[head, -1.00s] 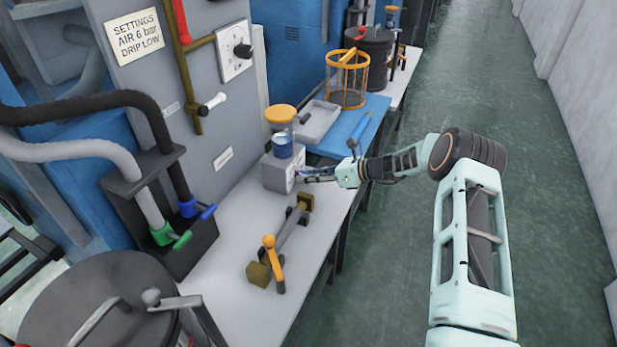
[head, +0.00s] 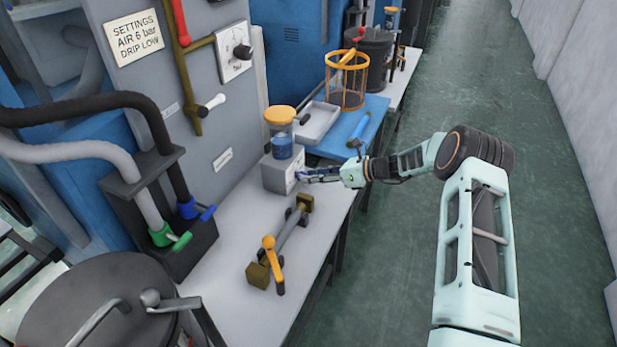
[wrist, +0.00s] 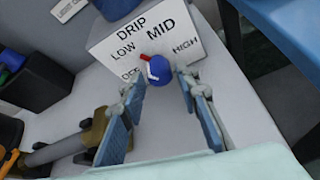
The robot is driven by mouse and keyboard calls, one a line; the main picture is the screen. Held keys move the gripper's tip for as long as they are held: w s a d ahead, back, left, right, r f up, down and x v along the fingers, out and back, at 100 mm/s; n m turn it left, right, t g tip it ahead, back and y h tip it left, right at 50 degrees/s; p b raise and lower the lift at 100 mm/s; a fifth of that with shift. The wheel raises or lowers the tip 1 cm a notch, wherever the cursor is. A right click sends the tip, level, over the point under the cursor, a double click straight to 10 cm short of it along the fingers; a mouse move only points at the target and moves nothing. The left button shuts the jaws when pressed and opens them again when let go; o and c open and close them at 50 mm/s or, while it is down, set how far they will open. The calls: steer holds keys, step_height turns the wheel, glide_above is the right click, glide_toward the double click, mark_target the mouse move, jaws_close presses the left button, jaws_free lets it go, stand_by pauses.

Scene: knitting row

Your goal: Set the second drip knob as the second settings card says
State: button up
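The settings card (head: 134,36) on the grey cabinet reads AIR 6 bar, DRIP LOW. The drip box (head: 270,176) stands on the white bench below a jar with an orange lid (head: 280,115). In the wrist view its dial face (wrist: 106,49) reads OFF, LOW, MID and HIGH. The blue drip knob (wrist: 159,71) has a red pointer (wrist: 145,57) aimed up and left, roughly toward LOW. My gripper (wrist: 164,86), also in the head view (head: 300,176), is open, its fingers either side of and just short of the knob. I cannot tell whether they touch it.
A grey bar with brass ends (head: 290,228) and an orange-handled tool (head: 271,258) lie on the bench in front. Behind are a grey tray (head: 318,124) and an orange wire basket (head: 346,88). A white-handled lever (head: 212,103) sticks out from the cabinet. The aisle is clear.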

steer(key=v, duration=1)
steer(key=shift+s+d+r, duration=0.1)
steer(key=shift+d, duration=0.1)
